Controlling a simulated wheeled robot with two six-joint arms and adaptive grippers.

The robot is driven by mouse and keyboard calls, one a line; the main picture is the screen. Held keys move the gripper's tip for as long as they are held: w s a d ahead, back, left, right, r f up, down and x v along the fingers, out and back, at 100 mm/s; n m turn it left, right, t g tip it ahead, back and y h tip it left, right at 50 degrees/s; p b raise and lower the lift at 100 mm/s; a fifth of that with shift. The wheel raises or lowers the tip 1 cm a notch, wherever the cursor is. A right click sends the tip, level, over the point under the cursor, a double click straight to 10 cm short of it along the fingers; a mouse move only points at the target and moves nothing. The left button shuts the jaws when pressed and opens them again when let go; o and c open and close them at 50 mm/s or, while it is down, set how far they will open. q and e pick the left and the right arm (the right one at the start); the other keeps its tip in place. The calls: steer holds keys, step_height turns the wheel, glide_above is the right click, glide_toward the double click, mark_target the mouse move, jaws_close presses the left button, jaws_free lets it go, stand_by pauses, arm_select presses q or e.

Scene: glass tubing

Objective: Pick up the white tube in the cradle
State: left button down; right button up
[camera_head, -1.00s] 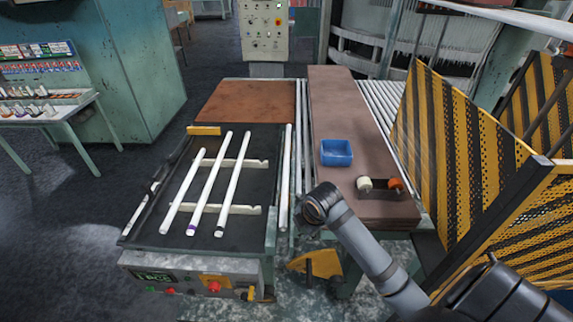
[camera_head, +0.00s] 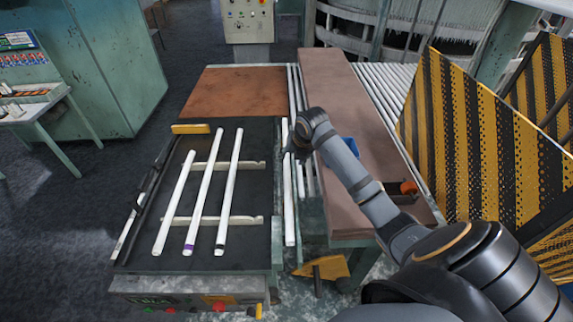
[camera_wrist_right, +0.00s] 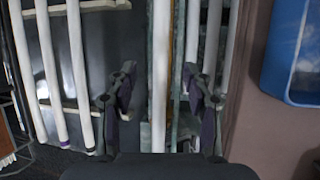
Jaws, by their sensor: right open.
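Three white tubes lie side by side across two pale notched cradle rails (camera_head: 248,221) on a black bed: a plain left tube (camera_head: 174,202), a middle tube (camera_head: 205,190) with a purple band at its near end, and a right tube (camera_head: 230,190) with a dark band. A separate white tube (camera_head: 289,205) lies along the bed's right side. My right gripper (camera_head: 297,143) is over the far part of this separate tube. In the right wrist view, my right gripper (camera_wrist_right: 162,90) is open and empty, with this tube (camera_wrist_right: 160,70) between its fingers in the picture. Contact cannot be told.
An orange-ended part (camera_head: 408,188) lies nearer. A yellow-black striped barrier (camera_head: 470,130) stands at right.

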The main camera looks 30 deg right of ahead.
mark_target(288, 165)
steer(key=x, duration=0.1)
steer(key=p+x, duration=0.1)
steer(key=x, duration=0.1)
steer(key=w+p+x, duration=0.1)
steer(key=x, duration=0.1)
steer(key=shift+d+r, duration=0.2)
steer(key=shift+d, duration=0.05)
steer(key=shift+s+p+x, duration=0.25)
steer(key=shift+p+x, duration=0.2)
steer(key=shift+x, duration=0.65)
steer(key=shift+w+d+f, duration=0.1)
steer(key=shift+w+f, duration=0.15)
steer(key=shift+f, duration=0.3)
steer(key=c, duration=0.9)
arm_select(q)
steer(key=w+r, duration=0.3)
steer(key=shift+r, duration=0.15)
arm_select(e)
jaws_close()
